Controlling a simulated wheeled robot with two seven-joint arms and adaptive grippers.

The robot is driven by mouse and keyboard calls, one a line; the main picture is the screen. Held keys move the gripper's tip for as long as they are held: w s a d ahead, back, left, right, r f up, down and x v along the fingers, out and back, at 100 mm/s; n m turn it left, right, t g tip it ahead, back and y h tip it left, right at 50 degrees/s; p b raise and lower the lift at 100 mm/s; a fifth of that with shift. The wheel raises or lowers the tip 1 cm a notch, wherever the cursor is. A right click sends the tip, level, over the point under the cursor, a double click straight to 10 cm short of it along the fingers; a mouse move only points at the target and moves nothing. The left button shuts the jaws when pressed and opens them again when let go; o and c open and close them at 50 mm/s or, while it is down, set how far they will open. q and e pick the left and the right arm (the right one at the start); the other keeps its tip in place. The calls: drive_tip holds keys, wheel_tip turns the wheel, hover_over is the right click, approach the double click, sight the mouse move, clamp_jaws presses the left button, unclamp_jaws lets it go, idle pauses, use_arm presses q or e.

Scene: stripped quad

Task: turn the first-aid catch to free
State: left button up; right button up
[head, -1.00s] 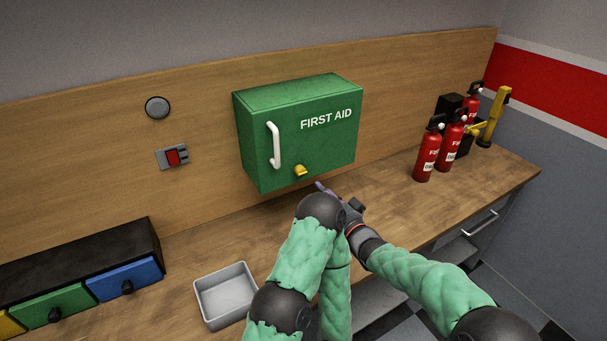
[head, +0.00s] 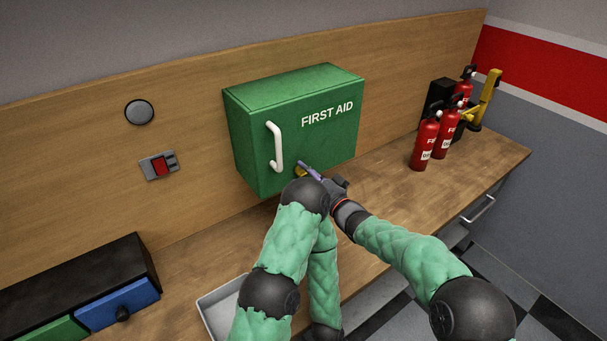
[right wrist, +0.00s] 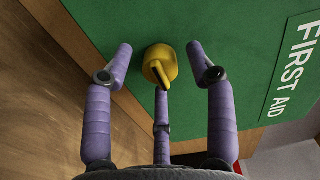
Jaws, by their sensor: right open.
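The green first-aid cabinet (head: 310,120) hangs on the wooden back panel, its door closed, with a white handle (head: 275,147) at the left of its front. The yellow catch (right wrist: 160,65) is on the lower part of the door; in the head view it is mostly hidden behind my right gripper (head: 308,171). In the right wrist view my right gripper (right wrist: 160,62) is open, its purple fingers on either side of the catch and a third finger below it. I see no finger closed on the catch. My left gripper is not in view.
Several red fire extinguishers (head: 424,145) stand on the bench (head: 385,185) to the right, beside a yellow stand (head: 490,97). A grey tray (head: 212,308) and a drawer unit (head: 75,285) are at the lower left. A red switch (head: 159,166) is on the panel.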

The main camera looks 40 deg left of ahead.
clamp_jaws()
drive_tip(key=shift+n, duration=0.3)
drive_tip(key=shift+f+n+b, duration=0.2)
drive_tip(key=shift+n+b, duration=2.65)
drive_tip(key=shift+n, duration=5.75)
